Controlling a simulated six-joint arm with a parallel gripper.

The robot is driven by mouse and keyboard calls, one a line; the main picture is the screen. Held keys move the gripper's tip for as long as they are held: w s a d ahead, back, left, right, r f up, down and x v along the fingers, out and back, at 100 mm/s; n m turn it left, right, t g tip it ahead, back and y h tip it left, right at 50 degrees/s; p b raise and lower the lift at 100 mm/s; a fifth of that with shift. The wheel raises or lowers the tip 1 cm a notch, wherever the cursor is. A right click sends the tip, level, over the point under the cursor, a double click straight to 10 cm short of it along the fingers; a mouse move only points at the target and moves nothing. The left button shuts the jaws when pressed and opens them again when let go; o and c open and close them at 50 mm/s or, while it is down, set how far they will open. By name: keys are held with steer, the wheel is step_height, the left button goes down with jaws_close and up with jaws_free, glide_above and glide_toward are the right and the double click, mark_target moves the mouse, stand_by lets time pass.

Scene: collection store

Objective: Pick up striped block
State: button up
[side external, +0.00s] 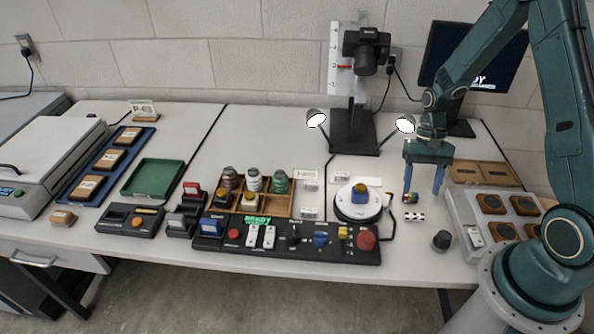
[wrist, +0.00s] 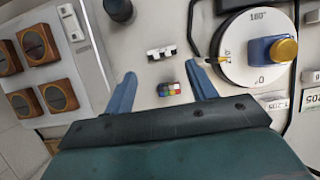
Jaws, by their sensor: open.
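A small black-and-white block (side external: 414,217), the one that fits the name striped block, lies on the pale table right of the round turntable. In the wrist view the block (wrist: 161,53) lies just beyond my fingertips. My gripper (side external: 421,193) points down, open and empty, above the table. In the wrist view its two blue fingers (wrist: 160,70) are spread apart. A small multicoloured block (side external: 410,198) lies close by, and in the wrist view it (wrist: 168,89) shows between the fingers.
The white turntable (side external: 350,212) carries a blue and yellow object and stands close on the left. A dark knob-like cylinder (side external: 441,240) stands to the right, before a grey tray (side external: 460,222) of brown pieces. A black control panel (side external: 290,252) runs along the front.

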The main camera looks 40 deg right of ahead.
mark_target(415, 215)
steer(key=shift+x, duration=1)
steer(key=shift+f, duration=0.1)
steer(key=shift+x, duration=2.5)
steer(key=shift+a, duration=0.1)
steer(key=shift+w, duration=0.1)
steer(key=c, duration=0.7)
steer(key=shift+c, duration=0.2)
steer(key=shift+r, duration=0.25)
step_height(415, 215, up, 20)
steer(key=shift+f, duration=0.15)
